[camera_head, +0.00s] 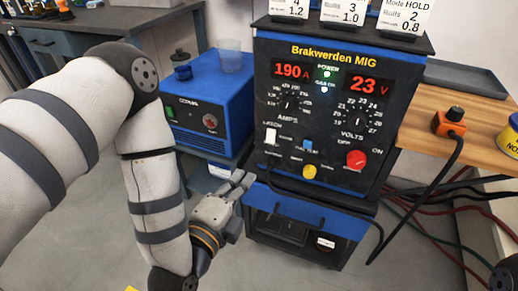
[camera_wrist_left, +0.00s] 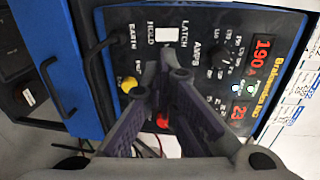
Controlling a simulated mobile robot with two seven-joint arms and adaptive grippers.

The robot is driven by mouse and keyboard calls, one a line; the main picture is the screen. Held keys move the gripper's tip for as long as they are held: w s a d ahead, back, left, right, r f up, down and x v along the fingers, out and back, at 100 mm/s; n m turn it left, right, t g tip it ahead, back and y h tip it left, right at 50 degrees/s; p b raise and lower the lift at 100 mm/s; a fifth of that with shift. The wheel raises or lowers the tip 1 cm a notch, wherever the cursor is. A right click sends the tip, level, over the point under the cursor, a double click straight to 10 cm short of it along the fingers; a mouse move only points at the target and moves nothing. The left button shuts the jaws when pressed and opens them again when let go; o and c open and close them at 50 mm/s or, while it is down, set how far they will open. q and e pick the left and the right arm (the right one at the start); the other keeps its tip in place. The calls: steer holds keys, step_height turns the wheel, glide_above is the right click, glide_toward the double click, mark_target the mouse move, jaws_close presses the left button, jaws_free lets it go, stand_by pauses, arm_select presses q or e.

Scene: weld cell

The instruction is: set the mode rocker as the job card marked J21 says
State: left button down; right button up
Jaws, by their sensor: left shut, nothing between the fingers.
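The Brakwerden MIG welder (camera_head: 380,60) stands at centre in the head view. Its white mode rocker (camera_head: 270,136) is at the panel's lower left, under a LATCH label. In the left wrist view the rocker (camera_wrist_left: 168,37) lies between LATCH and HOLD labels; its tilt is unclear. Job cards stand on top, cut by the frame edge. The right one (camera_head: 405,16) reads "Mode HOLD, Rolls 2, 0.8"; no J21 mark is visible. My left gripper (camera_head: 243,179) is shut and empty, below and left of the rocker. Its fingers (camera_wrist_left: 160,84) also show in the wrist view. My right gripper is out of view.
A blue box (camera_head: 208,95) stands left of the welder. An orange pendant (camera_head: 449,122) sits on the wooden bench (camera_head: 460,88); its cable hangs down on the right.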

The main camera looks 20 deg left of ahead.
mark_target(270, 142)
arm_select(q)
steer(key=w, duration=0.4)
steer(key=w+f+b, duration=0.1)
steer(key=w, duration=0.4)
steer(key=w+f+b, duration=0.1)
steer(key=w, duration=0.4)
steer(key=shift+d, duration=0.25)
steer(key=shift+s, duration=0.1)
